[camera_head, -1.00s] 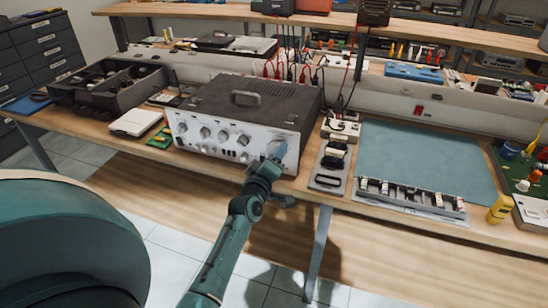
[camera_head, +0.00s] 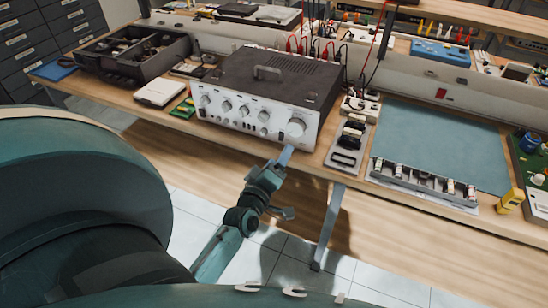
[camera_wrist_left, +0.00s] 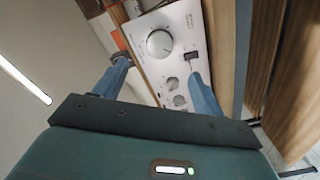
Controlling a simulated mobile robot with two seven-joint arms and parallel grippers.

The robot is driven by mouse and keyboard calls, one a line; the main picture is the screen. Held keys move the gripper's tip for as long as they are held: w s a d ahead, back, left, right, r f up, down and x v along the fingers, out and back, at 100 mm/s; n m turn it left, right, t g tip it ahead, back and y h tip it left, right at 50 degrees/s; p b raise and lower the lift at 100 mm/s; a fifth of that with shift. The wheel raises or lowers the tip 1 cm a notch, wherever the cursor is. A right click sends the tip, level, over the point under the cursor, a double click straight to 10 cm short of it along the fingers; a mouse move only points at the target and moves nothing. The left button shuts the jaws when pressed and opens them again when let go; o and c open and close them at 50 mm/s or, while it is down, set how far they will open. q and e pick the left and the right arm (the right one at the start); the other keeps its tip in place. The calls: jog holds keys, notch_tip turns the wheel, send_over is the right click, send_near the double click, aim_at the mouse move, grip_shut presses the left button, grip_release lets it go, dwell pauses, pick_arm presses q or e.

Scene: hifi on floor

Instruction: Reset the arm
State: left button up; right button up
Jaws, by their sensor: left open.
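My left gripper (camera_head: 284,158) is in front of the lower right of the hi-fi amplifier (camera_head: 265,85), which stands on the workbench with its silver front towards me. The amplifier's large volume knob (camera_head: 296,127) is just above the gripper. In the left wrist view, my left gripper (camera_wrist_left: 160,88) is open, with its two blue fingers apart and nothing held between them. The amplifier front with the large knob (camera_wrist_left: 160,43) and smaller knobs shows past the fingers. My right gripper is not in view.
The wooden workbench's front edge (camera_head: 400,213) is close to my left arm. A dark parts tray (camera_head: 130,55) stands left of the amplifier. A blue-green mat (camera_head: 440,145) and a yellow device (camera_head: 510,200) lie to the right. Tiled floor shows below.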

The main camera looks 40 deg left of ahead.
pick_arm(q)
jog(key=shift+v, duration=1.1)
